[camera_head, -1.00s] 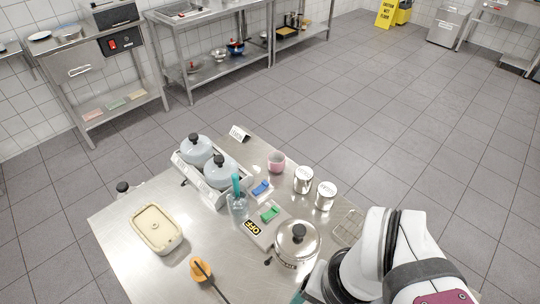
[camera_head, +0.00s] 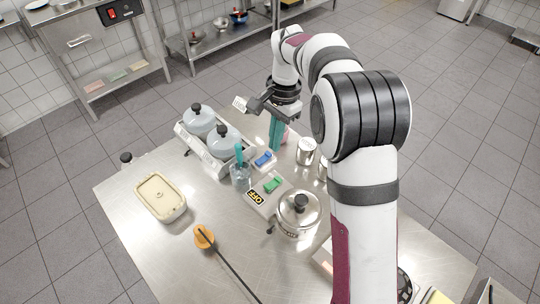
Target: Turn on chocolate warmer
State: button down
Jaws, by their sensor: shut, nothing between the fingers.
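A steel unit (camera_head: 203,151) with two grey lidded pots (camera_head: 222,139) stands at the back left of the steel table; it looks like the warmer. Its front labels are too small to read. To its right are a blue switch (camera_head: 263,159) and a green switch (camera_head: 272,184), each on a grey plate. A black sign with yellow "OFF" (camera_head: 254,197) lies by the green one. My gripper (camera_head: 276,148) points down with teal fingers shut and empty, behind and right of the blue switch, apart from it. It partly hides the pink cup (camera_head: 285,137).
A lidded steel pot (camera_head: 298,215) stands right of the green switch. A clear jar (camera_head: 240,176) with a teal tool stands before the blue switch. Steel canisters (camera_head: 306,152) are partly behind my arm. A cream dish (camera_head: 160,198) and an orange item (camera_head: 204,237) with a black cord lie front left.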

aim_at(268, 186)
jog(key=shift+f, duration=0.1)
jog(key=f, duration=0.4)
jog(key=s+a+f, duration=0.1)
jog(key=f, duration=0.8)
jog(key=shift+s+a+f, duration=0.2)
jog(key=shift+f, duration=0.1)
jog(key=shift+s+f, duration=0.1)
jog(key=shift+f, duration=0.2)
jog(key=shift+w+d+r, duration=0.25)
jog(key=shift+w+d, duration=0.25)
jog(key=shift+w, duration=0.05)
